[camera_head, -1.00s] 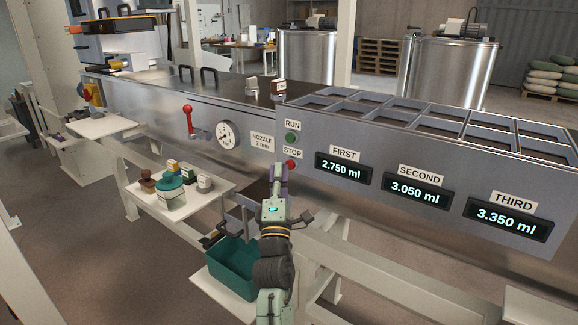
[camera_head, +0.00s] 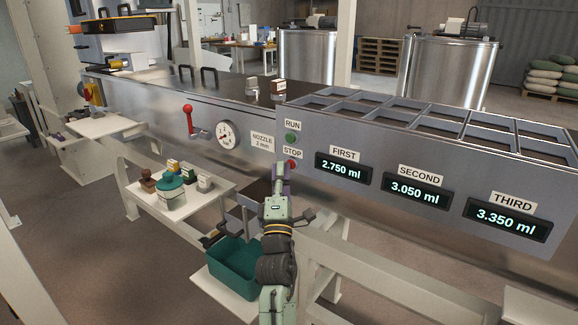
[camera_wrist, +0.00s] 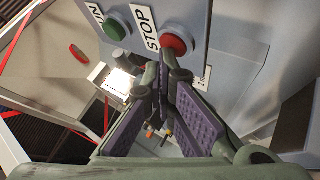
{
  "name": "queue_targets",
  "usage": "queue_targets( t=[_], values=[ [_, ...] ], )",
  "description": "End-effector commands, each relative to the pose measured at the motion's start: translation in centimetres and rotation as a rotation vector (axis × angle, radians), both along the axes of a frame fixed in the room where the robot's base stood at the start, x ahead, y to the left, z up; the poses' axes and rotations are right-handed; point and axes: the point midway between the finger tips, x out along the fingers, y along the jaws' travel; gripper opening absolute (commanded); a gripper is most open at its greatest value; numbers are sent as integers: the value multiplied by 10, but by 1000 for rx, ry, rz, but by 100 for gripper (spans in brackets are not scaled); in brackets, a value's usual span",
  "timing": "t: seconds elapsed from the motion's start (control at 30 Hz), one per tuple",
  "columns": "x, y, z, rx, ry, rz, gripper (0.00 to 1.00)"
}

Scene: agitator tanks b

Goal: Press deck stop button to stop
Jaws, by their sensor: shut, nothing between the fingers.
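The red STOP button (camera_head: 291,164) sits on the grey panel face (camera_head: 310,140), beside its STOP label (camera_head: 292,153) and below the green RUN button (camera_head: 291,138). In the wrist view the red button (camera_wrist: 174,46) is at the top, just beyond the fingertips, with the green button (camera_wrist: 116,30) to its left. My gripper (camera_head: 279,170) is shut and empty, its tips just below and left of the red button in the head view. In the wrist view my gripper (camera_wrist: 162,72) points towards the panel below the red button. I cannot tell whether it touches the panel.
Three displays, the first (camera_head: 343,168) nearest, lie right of the buttons. A red-handled lever (camera_head: 190,118) and a gauge (camera_head: 227,134) are to the left. A teal bin (camera_head: 232,268) and a shelf (camera_head: 165,207) with small items stand lower left.

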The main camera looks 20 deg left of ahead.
Motion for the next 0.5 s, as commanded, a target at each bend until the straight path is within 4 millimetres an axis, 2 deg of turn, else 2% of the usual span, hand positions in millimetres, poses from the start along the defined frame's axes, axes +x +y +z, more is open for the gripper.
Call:
queue_targets(
  t=[0.5],
  values=[
    [-16, 5, -1, 0, 1, -1, 0]
  ],
)
